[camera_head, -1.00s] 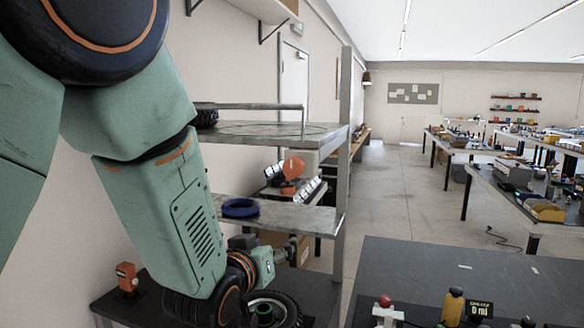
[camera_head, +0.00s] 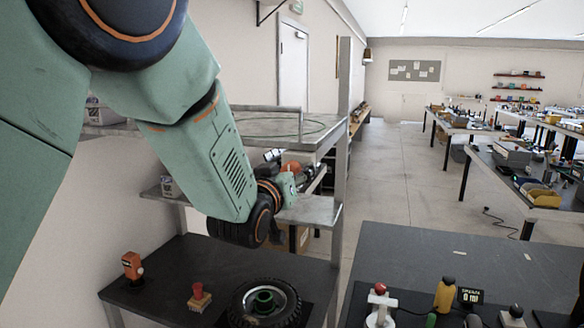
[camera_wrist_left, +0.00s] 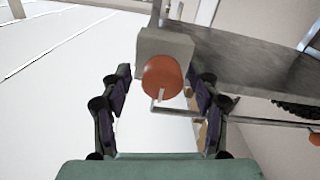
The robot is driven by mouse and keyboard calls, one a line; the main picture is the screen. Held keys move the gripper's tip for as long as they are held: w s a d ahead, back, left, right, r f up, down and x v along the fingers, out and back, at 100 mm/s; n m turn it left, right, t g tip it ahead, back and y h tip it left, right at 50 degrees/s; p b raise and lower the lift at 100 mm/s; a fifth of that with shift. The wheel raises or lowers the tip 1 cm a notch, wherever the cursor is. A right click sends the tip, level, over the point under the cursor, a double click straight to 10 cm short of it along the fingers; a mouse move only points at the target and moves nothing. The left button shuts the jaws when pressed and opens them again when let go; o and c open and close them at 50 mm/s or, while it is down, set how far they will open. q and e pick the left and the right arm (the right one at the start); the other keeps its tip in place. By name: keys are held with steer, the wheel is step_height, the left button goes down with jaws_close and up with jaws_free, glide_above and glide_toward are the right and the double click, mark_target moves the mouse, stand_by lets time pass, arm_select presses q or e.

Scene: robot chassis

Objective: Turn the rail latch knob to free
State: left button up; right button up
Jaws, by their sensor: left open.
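The orange round knob (camera_wrist_left: 162,77) sits on a grey block (camera_wrist_left: 165,45) at the shelf edge in the left wrist view. A small pale pin sticks out below it. My left gripper (camera_wrist_left: 164,85) is open, with one finger on each side of the knob in that view. I cannot tell whether the fingers touch it. In the head view, my left gripper (camera_head: 292,170) is small and partly hidden by its own wrist, just below the upper shelf. An orange part, likely the knob, shows among the fingers. My right gripper is not in view.
A metal shelf rack (camera_head: 343,150) with a railed top stands at the left. Below it a dark table bears a wheel (camera_head: 240,314), a red button (camera_head: 198,290) and an orange device (camera_head: 132,266). A dark bench (camera_head: 440,265) with small items stands at the front right.

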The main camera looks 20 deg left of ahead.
arm_select(q)
steer(key=shift+w, duration=0.15)
steer(key=shift+a, duration=0.1)
steer(key=shift+a, duration=0.2)
steer(key=shift+c, duration=0.5)
steer(key=shift+w+d, duration=0.15)
steer(key=shift+d, duration=0.1)
steer(key=c, duration=1.1)
